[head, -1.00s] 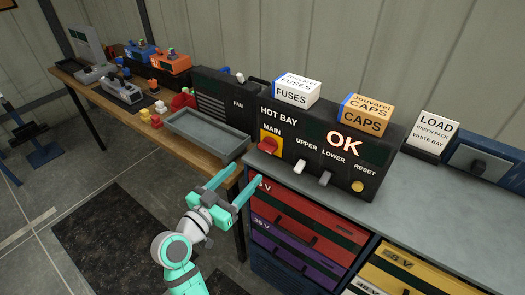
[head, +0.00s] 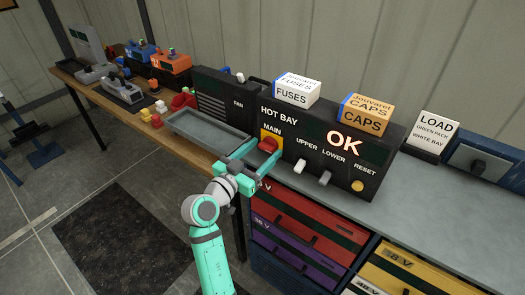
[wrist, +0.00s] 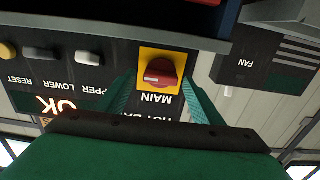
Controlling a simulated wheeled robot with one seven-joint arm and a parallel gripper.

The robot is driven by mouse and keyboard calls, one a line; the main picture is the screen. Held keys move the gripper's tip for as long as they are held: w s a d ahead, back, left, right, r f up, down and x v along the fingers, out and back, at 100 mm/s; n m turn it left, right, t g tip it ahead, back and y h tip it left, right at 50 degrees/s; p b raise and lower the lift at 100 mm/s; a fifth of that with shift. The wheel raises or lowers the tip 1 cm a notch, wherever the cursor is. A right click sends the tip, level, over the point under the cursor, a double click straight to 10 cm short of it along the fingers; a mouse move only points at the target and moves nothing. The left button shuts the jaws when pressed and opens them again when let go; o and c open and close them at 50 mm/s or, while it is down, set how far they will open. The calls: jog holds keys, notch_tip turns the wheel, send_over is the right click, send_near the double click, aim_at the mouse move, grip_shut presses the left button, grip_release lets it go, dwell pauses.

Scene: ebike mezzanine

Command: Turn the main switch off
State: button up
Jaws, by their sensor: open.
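The main switch (head: 269,145) is a red rotary knob on a yellow plate, under the word MAIN on the black HOT BAY panel (head: 283,118). In the wrist view the knob (wrist: 160,73) appears upside down, with a pale mark on its face. My gripper (head: 262,155) is open, its two teal fingers pointing at the panel, one on each side of the knob. In the wrist view the fingers (wrist: 160,98) flank the yellow plate. I cannot tell whether either finger touches the knob. The panel display reads OK.
UPPER (head: 300,166) and LOWER (head: 325,178) levers and a yellow RESET button (head: 358,186) sit right of the switch. A grey tray (head: 205,137) lies to the left. FUSES (head: 291,91) and CAPS (head: 365,114) boxes stand on the panel. Red and purple drawer-like packs are below.

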jog(key=shift+w+d, duration=0.15)
jog(key=shift+c, duration=0.6)
jog(key=c, duration=0.9)
